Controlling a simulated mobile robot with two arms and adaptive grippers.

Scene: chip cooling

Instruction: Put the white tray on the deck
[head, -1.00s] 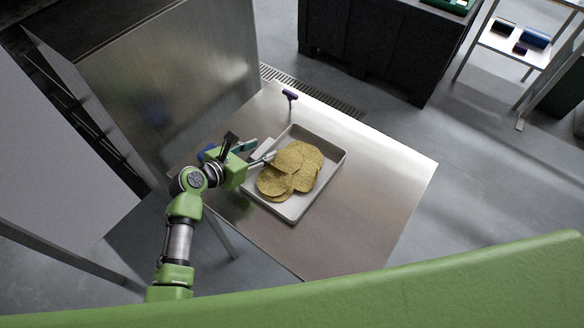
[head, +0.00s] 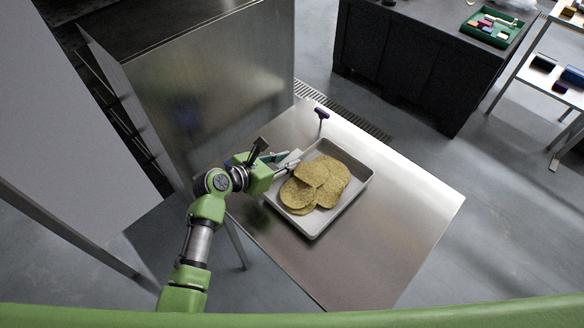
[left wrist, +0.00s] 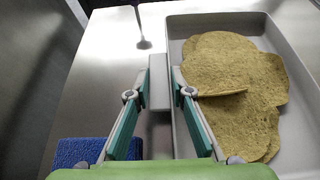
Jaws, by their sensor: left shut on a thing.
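The white tray (head: 326,217) lies on a steel table (head: 395,215) in the head view, with several round golden-brown chips (head: 315,184) overlapping in it. My left gripper (head: 290,165) reaches in from the left and is shut on the tray's left edge. In the left wrist view the fingertips (left wrist: 160,84) meet at the tray's near-left wall, and the tray (left wrist: 285,38) extends to the right with the chips (left wrist: 232,85) inside. The tray appears level on the table. My right gripper is out of view.
A purple-handled tool (head: 321,113) stands near the table's back edge. A tall steel cabinet (head: 205,100) is close on the left. A blue textured object (left wrist: 82,152) is beside my gripper. A dark counter (head: 410,65) is behind. The table's right side is clear.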

